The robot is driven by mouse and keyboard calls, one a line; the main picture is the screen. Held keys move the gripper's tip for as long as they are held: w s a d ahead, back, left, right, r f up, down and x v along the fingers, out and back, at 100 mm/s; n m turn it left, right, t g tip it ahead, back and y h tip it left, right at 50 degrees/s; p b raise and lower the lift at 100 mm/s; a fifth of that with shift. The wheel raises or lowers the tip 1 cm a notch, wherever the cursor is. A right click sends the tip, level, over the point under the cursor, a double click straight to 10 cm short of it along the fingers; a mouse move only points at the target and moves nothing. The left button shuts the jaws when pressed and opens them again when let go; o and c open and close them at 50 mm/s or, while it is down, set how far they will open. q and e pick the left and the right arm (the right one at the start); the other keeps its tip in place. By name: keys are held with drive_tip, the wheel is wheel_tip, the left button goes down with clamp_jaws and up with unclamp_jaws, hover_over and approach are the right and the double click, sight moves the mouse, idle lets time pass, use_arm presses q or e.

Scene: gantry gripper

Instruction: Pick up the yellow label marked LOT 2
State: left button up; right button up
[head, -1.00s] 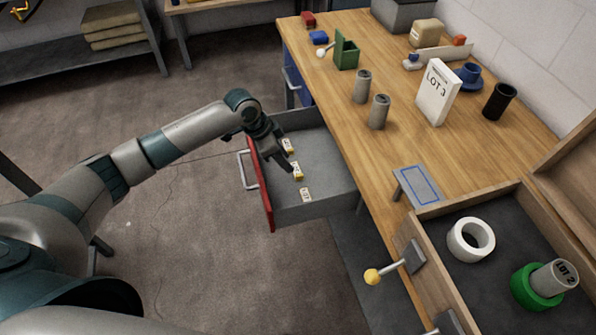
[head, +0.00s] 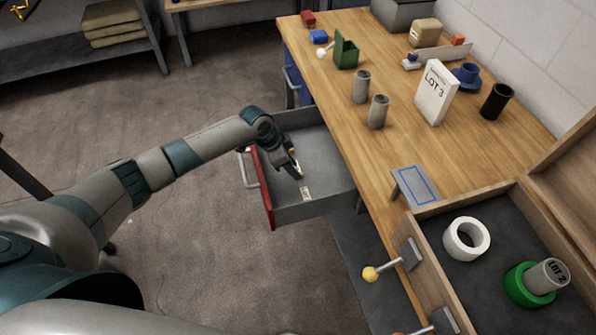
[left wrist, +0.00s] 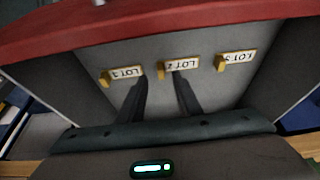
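Three small labels with yellow parts and white faces lie in the open drawer. In the left wrist view they read LOT 1 (left wrist: 125,73), LOT 2 (left wrist: 181,66) and LOT 3 (left wrist: 237,60); LOT 2 is the middle one. In the head view, the middle label (head: 298,173) shows only partly beside my left gripper (head: 293,168). My left gripper reaches down into the drawer. In the left wrist view its two fingers (left wrist: 162,82) are apart with nothing between them; the right fingertip is close to LOT 2. Contact cannot be told. My right gripper is out of view.
The drawer (head: 325,178) has grey walls and a red front (head: 262,188). The wooden bench (head: 345,130) stands right beside it, with grey cylinders and a white LOT 3 block (head: 436,95). A yellow-knobbed lever (head: 371,274) juts out from a wooden tray (head: 430,265).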

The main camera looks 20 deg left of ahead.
sight(297, 168)
use_arm(q)
drive_tip(key=shift+p+x, duration=0.5)
drive_tip(key=shift+x, duration=1.35)
drive_tip(key=shift+w, duration=0.15)
drive_tip(key=shift+c, duration=0.3)
clamp_jaws()
